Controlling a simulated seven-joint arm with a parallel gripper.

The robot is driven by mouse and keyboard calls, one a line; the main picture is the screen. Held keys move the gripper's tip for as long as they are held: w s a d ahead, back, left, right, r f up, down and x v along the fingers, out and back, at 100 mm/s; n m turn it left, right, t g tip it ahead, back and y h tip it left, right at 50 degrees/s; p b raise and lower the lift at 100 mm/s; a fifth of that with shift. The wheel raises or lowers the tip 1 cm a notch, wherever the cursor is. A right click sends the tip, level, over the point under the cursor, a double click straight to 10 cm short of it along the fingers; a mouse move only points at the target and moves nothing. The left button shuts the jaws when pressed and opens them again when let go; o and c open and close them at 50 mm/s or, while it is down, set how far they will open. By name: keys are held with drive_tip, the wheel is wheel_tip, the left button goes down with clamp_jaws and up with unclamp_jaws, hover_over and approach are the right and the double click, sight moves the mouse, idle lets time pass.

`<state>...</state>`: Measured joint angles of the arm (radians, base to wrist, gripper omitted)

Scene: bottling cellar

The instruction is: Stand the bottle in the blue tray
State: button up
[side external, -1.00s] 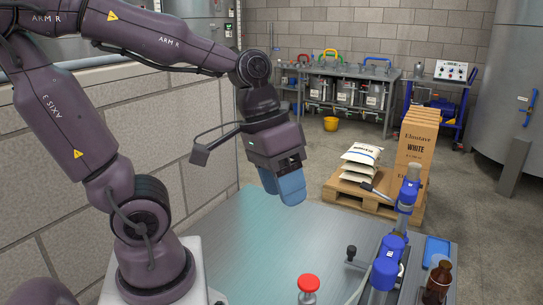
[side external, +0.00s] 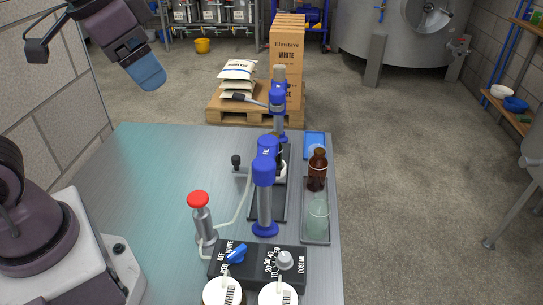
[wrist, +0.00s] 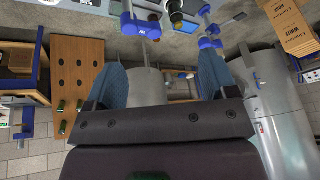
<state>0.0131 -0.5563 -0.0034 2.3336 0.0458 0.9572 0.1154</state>
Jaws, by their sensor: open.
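A brown bottle (side external: 317,174) stands upright in a long grey tray (side external: 307,238) at the table's right edge. The blue tray (side external: 314,135) lies just behind it, flat at the table's far right corner; the bottle hides part of its near end. A clear greenish glass vessel (side external: 317,215) stands in the grey tray in front of the bottle. My gripper (side external: 150,79) hangs above the table's far left, well away from the bottle. In the wrist view its two blue fingers (wrist: 166,72) are spread apart with nothing held between them.
A blue-and-black bench device (side external: 265,200) with a tall column stands left of the bottle. A red-topped pump (side external: 201,215) and a black control box (side external: 258,264) stand nearer. The table's left half is clear. A pallet (side external: 250,117) with sacks and boxes is beyond the table.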

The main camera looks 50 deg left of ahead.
drive_tip(key=w+f+m+g+y, duration=0.1)
drive_tip(key=w+f+m+g, duration=0.3)
drive_tip(key=w, duration=0.7)
drive_tip(key=w+f+m+g+y, duration=0.15)
drive_tip(key=w+f+m, duration=0.3)
drive_tip(key=w, duration=0.75)
drive_tip(key=w+f+m, duration=0.1)
drive_tip(key=f, duration=0.3)
drive_tip(key=w+a+f+m+y, duration=0.1)
drive_tip(key=f, duration=0.4)
drive_tip(key=w+a+f+m, duration=0.1)
drive_tip(key=f, duration=0.4)
drive_tip(key=shift+m+g, duration=0.25)
drive_tip(key=shift+g, duration=0.1)
drive_tip(key=shift+x, duration=2.65)
drive_tip(key=shift+w+d, duration=0.2)
drive_tip(key=c, duration=1.3)
drive_tip(key=shift+o, duration=0.2)
